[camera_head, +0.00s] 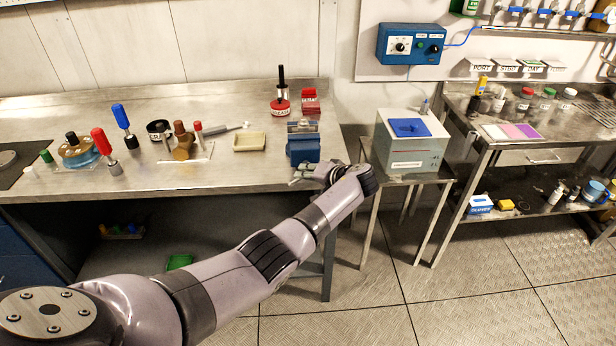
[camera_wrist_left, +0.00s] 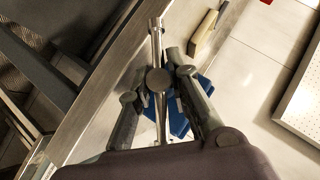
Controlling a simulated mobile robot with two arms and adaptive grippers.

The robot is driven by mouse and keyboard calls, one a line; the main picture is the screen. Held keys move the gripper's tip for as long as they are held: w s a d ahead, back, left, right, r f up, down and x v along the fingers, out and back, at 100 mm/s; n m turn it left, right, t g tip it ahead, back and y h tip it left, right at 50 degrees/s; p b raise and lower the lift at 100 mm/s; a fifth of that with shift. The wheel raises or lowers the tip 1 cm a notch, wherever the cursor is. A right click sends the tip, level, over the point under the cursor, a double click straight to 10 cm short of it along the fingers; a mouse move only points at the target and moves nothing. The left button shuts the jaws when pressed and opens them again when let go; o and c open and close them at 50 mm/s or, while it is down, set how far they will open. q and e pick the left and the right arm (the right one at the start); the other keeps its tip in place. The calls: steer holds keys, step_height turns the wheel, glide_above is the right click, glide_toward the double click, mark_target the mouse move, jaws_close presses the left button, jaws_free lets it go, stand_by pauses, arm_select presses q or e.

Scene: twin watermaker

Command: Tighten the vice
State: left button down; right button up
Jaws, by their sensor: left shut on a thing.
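The blue vice (camera_head: 303,152) stands at the front right edge of the steel workbench, with metal jaws on top. My left gripper (camera_head: 308,176) is at the front of the vice, partly hidden by my own wrist. In the left wrist view, the vice handle (camera_wrist_left: 156,45), a bare metal bar, runs between the two fingers of my left gripper (camera_wrist_left: 158,90). The gripper is shut on this handle. Part of the blue vice body (camera_wrist_left: 178,118) shows behind the fingers. The gap between the vice jaws is too small to judge. My right gripper is not in view.
A beige tray (camera_head: 249,142) lies left of the vice. Red and blue screwdrivers stand farther left. A red-based black-handled tool (camera_head: 281,97) and a red box (camera_head: 310,99) stand behind. A white box with a blue lid (camera_head: 410,142) is on a stand to the right.

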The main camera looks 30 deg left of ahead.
arm_select(q)
steer(key=shift+s+f+m+g+y+b, duration=0.15)
steer(key=shift+f+m+g+y+b, duration=0.35)
steer(key=shift+b, duration=0.65)
steer(key=shift+r, duration=0.2)
steer(key=shift+r+y+b, duration=0.1)
steer(key=shift+y+b, duration=0.4)
steer(key=shift+b, duration=0.2)
stand_by(0.4)
steer(key=c, duration=1.5)
jaws_free()
steer(key=shift+a+r, duration=0.1)
steer(key=shift+o, duration=0.2)
steer(key=shift+d+r, duration=0.1)
steer(key=shift+d, duration=0.1)
steer(key=v, duration=1.1)
steer(key=shift+s+d, duration=0.15)
steer(key=shift+d, duration=0.15)
